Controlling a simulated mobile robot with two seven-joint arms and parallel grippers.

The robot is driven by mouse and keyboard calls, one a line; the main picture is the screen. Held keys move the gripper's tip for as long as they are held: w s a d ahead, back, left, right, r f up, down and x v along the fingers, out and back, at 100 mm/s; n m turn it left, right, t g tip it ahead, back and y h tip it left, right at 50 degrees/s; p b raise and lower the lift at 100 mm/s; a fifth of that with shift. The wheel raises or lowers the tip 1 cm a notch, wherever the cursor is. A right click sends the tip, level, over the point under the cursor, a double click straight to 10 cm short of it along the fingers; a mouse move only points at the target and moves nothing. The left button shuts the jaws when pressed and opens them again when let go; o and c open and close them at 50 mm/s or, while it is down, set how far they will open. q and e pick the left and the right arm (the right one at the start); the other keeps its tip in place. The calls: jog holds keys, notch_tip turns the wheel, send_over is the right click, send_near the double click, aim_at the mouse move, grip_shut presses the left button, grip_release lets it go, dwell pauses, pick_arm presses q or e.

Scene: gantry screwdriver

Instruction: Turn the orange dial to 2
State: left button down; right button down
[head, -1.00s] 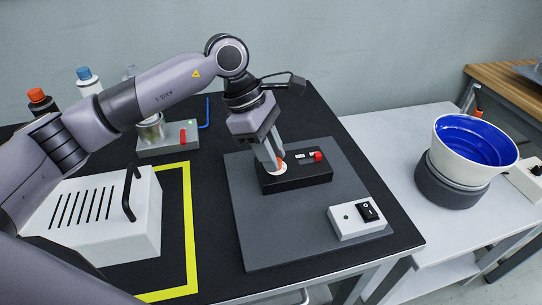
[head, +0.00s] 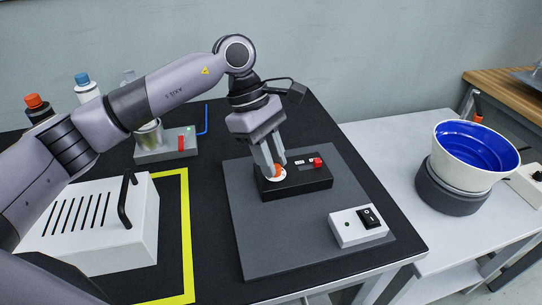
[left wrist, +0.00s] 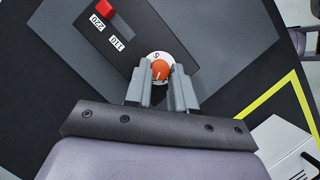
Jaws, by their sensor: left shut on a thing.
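The orange dial (head: 277,172) sits on a white round scale at the left end of a black box (head: 306,183). In the left wrist view the dial (left wrist: 160,71) shows a white pointer line, and a "5" (left wrist: 157,57) shows on the scale just above it. Other numbers are hidden by the fingers or too small to read. My left gripper (head: 272,168) points down over the box and is shut on the dial, one finger on each side (left wrist: 160,82). My right gripper is in neither view.
A red slider (head: 317,162) sits on the black box by 110 and 220 labels. A white switch box (head: 345,230) stands at the grey mat's front right. A white vented case (head: 90,235) stands left. A blue-lined bowl (head: 470,150) is on the right table.

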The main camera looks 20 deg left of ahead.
pick_arm(q)
jog(key=c, duration=1)
grip_release()
jog(key=shift+o, duration=0.2)
jog(key=s+v, duration=0.1)
jog(key=v, duration=0.6)
jog(key=shift+w+p, duration=0.35)
jog(key=shift+w, duration=0.15)
jog(key=shift+s+r, duration=0.1)
jog(key=shift+s, duration=0.05)
